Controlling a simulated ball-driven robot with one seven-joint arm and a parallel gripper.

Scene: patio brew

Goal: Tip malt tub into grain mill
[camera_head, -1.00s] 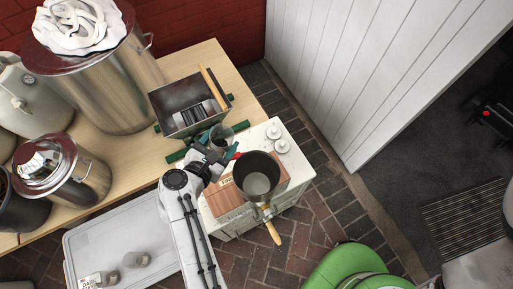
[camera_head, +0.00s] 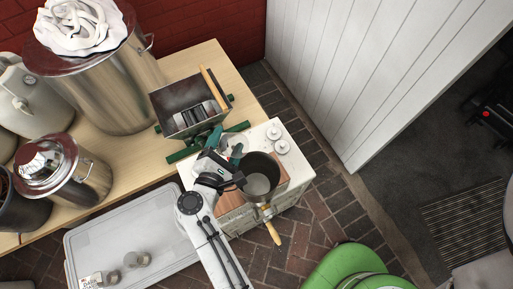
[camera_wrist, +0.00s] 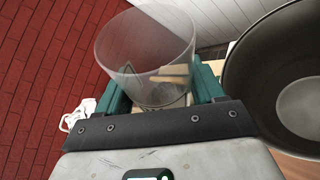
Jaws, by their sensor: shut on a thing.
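The malt tub (camera_wrist: 145,50) is a clear, see-through cup between my gripper's teal fingers in the wrist view. My gripper (camera_head: 234,148) is shut on it, above the white cabinet in the head view. The tub looks mostly empty; I cannot tell whether any malt is left inside. The grain mill (camera_head: 171,98) has an open grey metal hopper with rollers inside and stands on the wooden table's corner. My gripper and the tub are to the lower right of the hopper, apart from it.
A dark saucepan (camera_head: 262,168) with a wooden handle stands on the white cabinet (camera_head: 299,172), close to my gripper. White knobs (camera_head: 281,147) are at its back corner. Large steel pots (camera_head: 110,85) stand on the table (camera_head: 215,58).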

